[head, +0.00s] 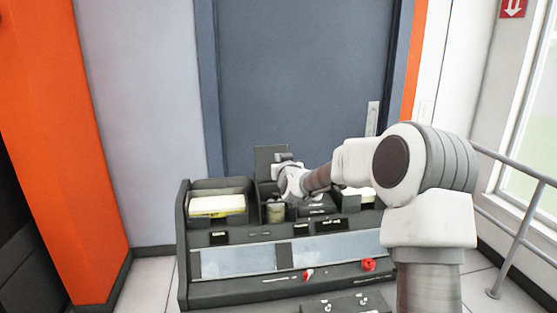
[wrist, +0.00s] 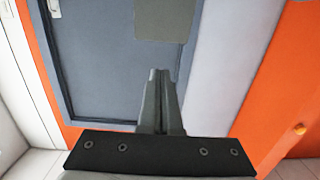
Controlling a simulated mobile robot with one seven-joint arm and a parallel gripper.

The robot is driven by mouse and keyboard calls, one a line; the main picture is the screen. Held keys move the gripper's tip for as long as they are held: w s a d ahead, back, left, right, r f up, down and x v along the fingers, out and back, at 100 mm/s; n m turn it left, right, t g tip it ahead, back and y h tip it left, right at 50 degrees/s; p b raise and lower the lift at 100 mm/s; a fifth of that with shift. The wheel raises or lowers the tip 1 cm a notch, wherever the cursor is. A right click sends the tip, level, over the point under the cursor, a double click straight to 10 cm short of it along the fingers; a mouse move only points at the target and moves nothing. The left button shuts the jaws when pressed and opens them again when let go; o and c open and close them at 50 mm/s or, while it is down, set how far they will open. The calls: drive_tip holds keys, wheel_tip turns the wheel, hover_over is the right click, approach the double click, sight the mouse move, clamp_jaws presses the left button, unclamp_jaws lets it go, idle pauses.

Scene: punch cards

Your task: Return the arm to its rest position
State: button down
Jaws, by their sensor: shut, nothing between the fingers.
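My arm reaches in from the right of the head view over a dark grey punch-card machine (head: 185,270). My gripper (head: 279,160) is near the back middle of the machine, in front of a dark upright panel (head: 265,153). Its fingertips are small there, and I cannot tell whether they touch anything. In the wrist view my gripper (wrist: 158,72) has its two fingers together with nothing between them. A grey-green square (wrist: 163,18) shows just beyond the fingertips.
The machine holds a tray with a pale yellow card stack (head: 217,205) at left. A red knob (head: 369,265) is on its front. A blue-grey door (head: 300,80) stands behind. A metal railing (head: 520,235) is at right.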

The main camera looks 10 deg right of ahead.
drive_tip(key=s+a+r+n+g+p, duration=0.1)
drive_tip(key=s+a+r+g, duration=0.15)
drive_tip(key=s, duration=0.65)
drive_tip(key=s+a+r+n+g+p, duration=0.1)
drive_tip(key=s+a+r+g, duration=0.15)
drive_tip(key=s, duration=0.65)
drive_tip(key=s+d+f+m+g+p, duration=0.1)
drive_tip(key=s+d+g, duration=0.1)
drive_tip(key=s, duration=1.4)
drive_tip(key=s+d+f+m+g, duration=0.1)
drive_tip(key=s+g, duration=0.3)
drive_tip(key=s, duration=1.2)
drive_tip(key=shift+s+d+f+g+p, duration=0.2)
drive_tip(key=shift+d+f+g+p, duration=0.15)
drive_tip(key=shift+d+f, duration=0.35)
drive_tip(key=shift+d, duration=0.1)
